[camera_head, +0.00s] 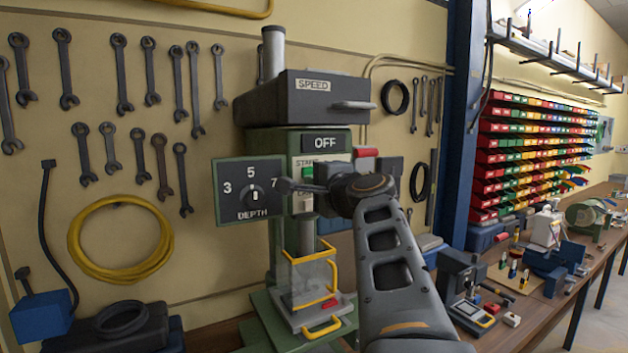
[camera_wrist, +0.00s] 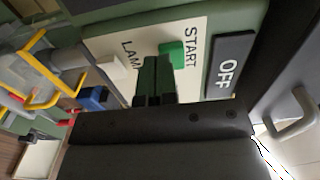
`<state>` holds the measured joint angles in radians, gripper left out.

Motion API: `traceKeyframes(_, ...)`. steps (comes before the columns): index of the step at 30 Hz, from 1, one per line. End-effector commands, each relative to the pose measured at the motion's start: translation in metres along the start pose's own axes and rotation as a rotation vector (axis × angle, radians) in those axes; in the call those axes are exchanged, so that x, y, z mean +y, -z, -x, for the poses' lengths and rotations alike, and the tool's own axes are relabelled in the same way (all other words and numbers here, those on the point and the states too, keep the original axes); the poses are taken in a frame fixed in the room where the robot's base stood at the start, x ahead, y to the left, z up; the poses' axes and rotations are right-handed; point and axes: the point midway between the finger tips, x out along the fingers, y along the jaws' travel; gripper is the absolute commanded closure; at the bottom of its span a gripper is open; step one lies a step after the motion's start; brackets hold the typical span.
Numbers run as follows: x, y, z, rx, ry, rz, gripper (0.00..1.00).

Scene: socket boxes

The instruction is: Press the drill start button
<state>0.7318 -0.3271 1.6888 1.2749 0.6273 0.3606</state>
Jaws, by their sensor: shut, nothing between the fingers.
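The drill press has a green START button (camera_head: 307,172) on the pale panel of its green housing. The button also shows in the wrist view (camera_wrist: 175,51), beside the START label. My gripper (camera_head: 318,174) is in front of this panel, close to the button, with its fingers closed and empty. In the wrist view its dark fingertips (camera_wrist: 158,62) overlap the button's lower left edge. I cannot tell whether they touch it. The sign above the button (camera_head: 325,142) reads OFF. A pale lamp switch (camera_wrist: 111,68) sits beside the button.
A yellow-framed clear guard (camera_head: 310,272) is below. A red-tipped part (camera_head: 365,152) is close to my wrist. Wrenches hang on the wall.

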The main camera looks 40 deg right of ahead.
Motion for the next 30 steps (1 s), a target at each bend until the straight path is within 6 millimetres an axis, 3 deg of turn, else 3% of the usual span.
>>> traceKeyframes(15, 0.001, 0.001, -0.003, 0.0, -0.001, 0.0, 1.0)
traceKeyframes(21, 0.002, 0.001, -0.021, -0.002, 0.0, 0.0, 1.0)
traceKeyframes(30, 0.0, 0.0, -0.021, -0.002, 0.0, -0.002, 1.0)
